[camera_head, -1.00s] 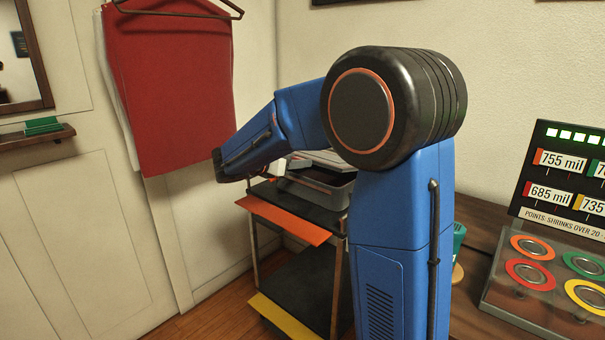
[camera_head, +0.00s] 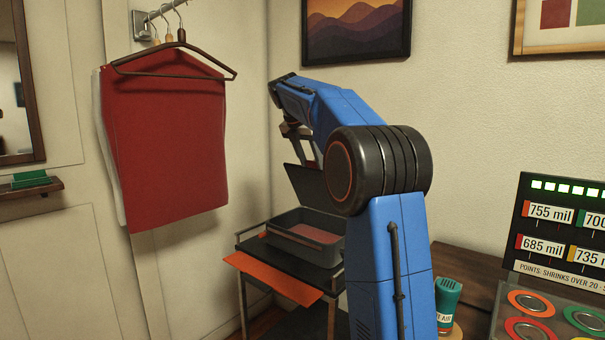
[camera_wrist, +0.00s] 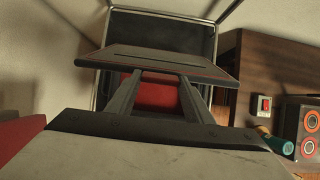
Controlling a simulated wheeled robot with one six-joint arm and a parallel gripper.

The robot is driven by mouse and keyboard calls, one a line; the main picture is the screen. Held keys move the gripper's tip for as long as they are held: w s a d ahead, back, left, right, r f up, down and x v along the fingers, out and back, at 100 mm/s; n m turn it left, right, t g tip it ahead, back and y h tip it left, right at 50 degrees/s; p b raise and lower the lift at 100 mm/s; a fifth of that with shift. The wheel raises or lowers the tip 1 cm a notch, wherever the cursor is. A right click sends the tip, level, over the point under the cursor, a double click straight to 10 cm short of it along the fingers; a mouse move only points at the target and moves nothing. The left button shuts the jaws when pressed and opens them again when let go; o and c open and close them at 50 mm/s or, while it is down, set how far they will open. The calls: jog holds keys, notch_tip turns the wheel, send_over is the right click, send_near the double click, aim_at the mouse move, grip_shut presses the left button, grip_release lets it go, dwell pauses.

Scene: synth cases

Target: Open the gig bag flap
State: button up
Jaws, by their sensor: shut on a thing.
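The gig bag (camera_head: 312,256) is a dark grey open-topped case with a reddish inside, standing on a cart. Its flap (camera_head: 303,190), a dark flat panel, is raised and tilted above the case. The flap also shows in the wrist view (camera_wrist: 150,63), with red beneath it between the fingers. My gripper (camera_head: 304,160) is above the case, shut on the flap's upper edge. In the wrist view, my gripper's two fingers (camera_wrist: 158,82) reach to the flap. The exact contact at the fingertips and the case's right end are partly hidden.
The cart (camera_head: 275,262) has a dark top and an orange sheet (camera_head: 275,277) at its front. A red cloth (camera_head: 168,150) hangs at the left.

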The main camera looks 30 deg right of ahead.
jog(key=d, duration=0.2)
jog(key=w+d+r, duration=0.1)
jog(key=d, duration=0.1)
jog(key=w+d+r, duration=0.1)
jog(key=d, duration=0.1)
jog(key=shift+w+d+r, duration=0.15)
jog(key=shift+w+d, duration=0.05)
jog(key=w+d, duration=0.1)
jog(key=d, duration=0.1)
jog(key=w+d, duration=0.1)
jog(key=d, duration=0.2)
jog(key=w+d, duration=0.1)
jog(key=d, duration=0.2)
jog(key=shift+d+r, duration=0.25)
jog(key=shift+w+d+f, duration=0.1)
jog(key=shift+w+d, duration=0.05)
jog(key=shift+d, duration=0.3)
jog(key=shift+w+d+f, duration=0.1)
jog(key=shift+w+d, duration=0.05)
jog(key=shift+d, duration=0.3)
jog(key=shift+f, duration=0.3)
jog(key=o, duration=1.4)
jog(key=shift+o, duration=0.5)
jog(key=shift+r, duration=0.1)
jog(key=shift+r, duration=0.1)
